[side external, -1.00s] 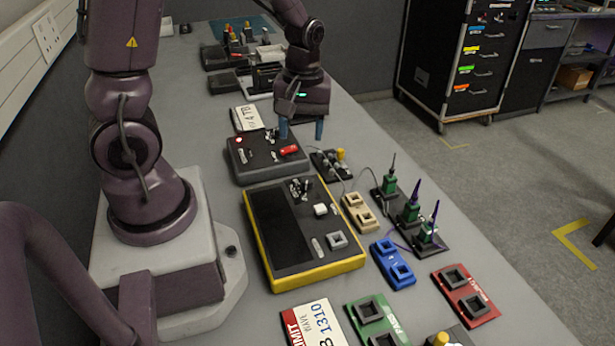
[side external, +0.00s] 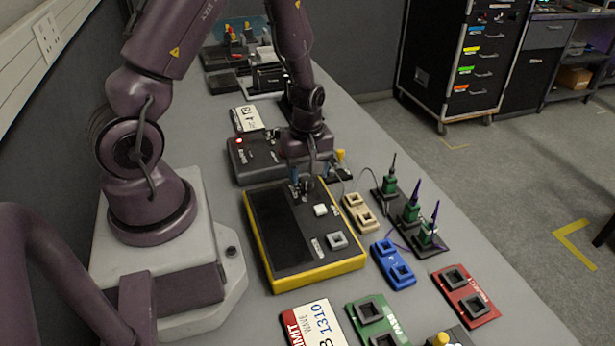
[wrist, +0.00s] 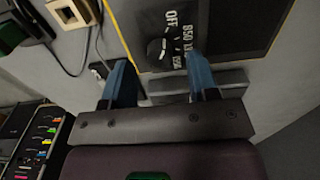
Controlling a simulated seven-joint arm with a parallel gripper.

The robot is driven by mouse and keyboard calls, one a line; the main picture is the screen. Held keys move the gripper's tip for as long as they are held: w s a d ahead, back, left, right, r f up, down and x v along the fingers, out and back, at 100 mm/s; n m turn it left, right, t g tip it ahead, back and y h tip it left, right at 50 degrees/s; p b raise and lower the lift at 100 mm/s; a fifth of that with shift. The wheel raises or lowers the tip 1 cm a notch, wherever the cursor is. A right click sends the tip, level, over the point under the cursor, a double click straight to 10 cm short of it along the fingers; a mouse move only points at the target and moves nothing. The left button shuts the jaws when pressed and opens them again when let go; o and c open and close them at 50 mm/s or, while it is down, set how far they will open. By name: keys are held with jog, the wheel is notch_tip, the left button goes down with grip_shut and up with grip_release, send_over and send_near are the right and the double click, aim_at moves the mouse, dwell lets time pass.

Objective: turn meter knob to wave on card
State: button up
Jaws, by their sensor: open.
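The meter (side external: 275,225) is a black box with a yellow edge, lying on the bench; its corner also shows in the wrist view (wrist: 240,30). Its dark round knob (wrist: 157,52) has "OFF" and "850" printed nearby; other markings and the pointer direction are hard to read. The card (side external: 318,325), white with a red edge, reads "LIMIT", "WAVE" and "1310" and is partly cut off. My gripper (side external: 309,174) is open, fingers down at the meter's far end. In the wrist view the knob shows between my blue fingertips (wrist: 158,58); contact cannot be told.
A dark box with a red light (side external: 240,150) stands just beyond the meter. Beige (side external: 360,212), blue (side external: 393,263), red (side external: 466,296) and green (side external: 376,318) socket blocks lie to the right. Green connectors with cables (side external: 410,210) stand near the bench edge.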

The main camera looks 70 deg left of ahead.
jog(key=shift+f, duration=1.05)
jog(key=c, duration=0.9)
